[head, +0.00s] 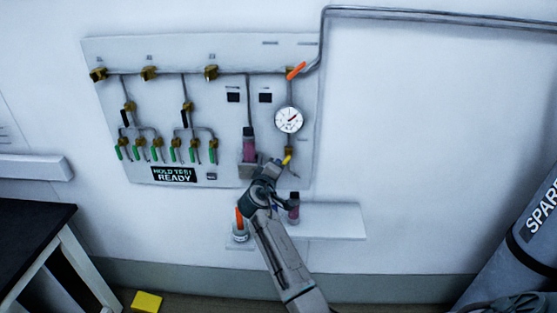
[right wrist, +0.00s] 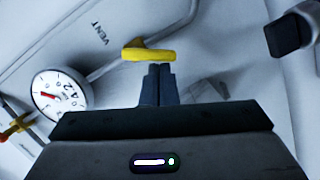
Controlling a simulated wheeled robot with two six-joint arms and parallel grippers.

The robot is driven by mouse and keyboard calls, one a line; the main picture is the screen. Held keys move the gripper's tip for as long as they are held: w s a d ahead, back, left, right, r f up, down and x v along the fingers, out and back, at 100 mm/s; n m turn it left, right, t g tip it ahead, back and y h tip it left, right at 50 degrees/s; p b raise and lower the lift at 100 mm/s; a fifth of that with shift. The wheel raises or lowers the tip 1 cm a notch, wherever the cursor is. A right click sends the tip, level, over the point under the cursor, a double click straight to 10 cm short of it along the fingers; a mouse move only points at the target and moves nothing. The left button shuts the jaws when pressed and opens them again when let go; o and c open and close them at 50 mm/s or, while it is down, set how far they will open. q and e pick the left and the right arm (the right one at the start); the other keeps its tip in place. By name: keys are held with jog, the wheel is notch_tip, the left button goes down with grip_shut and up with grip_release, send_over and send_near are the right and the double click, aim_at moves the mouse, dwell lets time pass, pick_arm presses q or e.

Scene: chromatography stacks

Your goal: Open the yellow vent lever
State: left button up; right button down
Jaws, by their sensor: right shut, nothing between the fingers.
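The yellow vent lever (head: 287,159) is on the lower right of the wall panel, below the round gauge (head: 289,119). In the right wrist view the lever (right wrist: 149,55) lies roughly level across the picture, near the printed word VENT. My right gripper (head: 279,163) is shut and empty, with its tips close to the lever. In the right wrist view the shut fingertips (right wrist: 159,68) are just below the lever's bar; I cannot tell whether they touch it. My left gripper is not in view.
The panel (head: 220,110) carries pipes, brass valves, several green levers and an orange lever (head: 296,71). A small shelf (head: 335,221) is below, with a dark bottle (head: 293,208) beside my arm. A black table (head: 30,235) stands left; a grey cylinder (head: 515,245) stands right.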

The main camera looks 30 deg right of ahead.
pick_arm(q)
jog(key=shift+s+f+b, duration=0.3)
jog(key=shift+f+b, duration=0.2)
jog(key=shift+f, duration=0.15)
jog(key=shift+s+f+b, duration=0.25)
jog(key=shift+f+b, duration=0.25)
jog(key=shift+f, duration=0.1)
pick_arm(e)
jog(key=shift+s+d+f+n+h, duration=0.15)
jog(key=shift+d+f+n+h, duration=0.2)
jog(key=shift+n, duration=0.55)
jog(key=shift+s+d+f+n+h, duration=0.2)
jog(key=shift+f+n, duration=0.25)
jog(key=shift+n, duration=0.45)
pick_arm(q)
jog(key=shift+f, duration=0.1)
pick_arm(e)
jog(key=shift+w+a+t, duration=0.1)
jog(key=shift+w+t, duration=0.05)
jog(key=shift+t, duration=0.15)
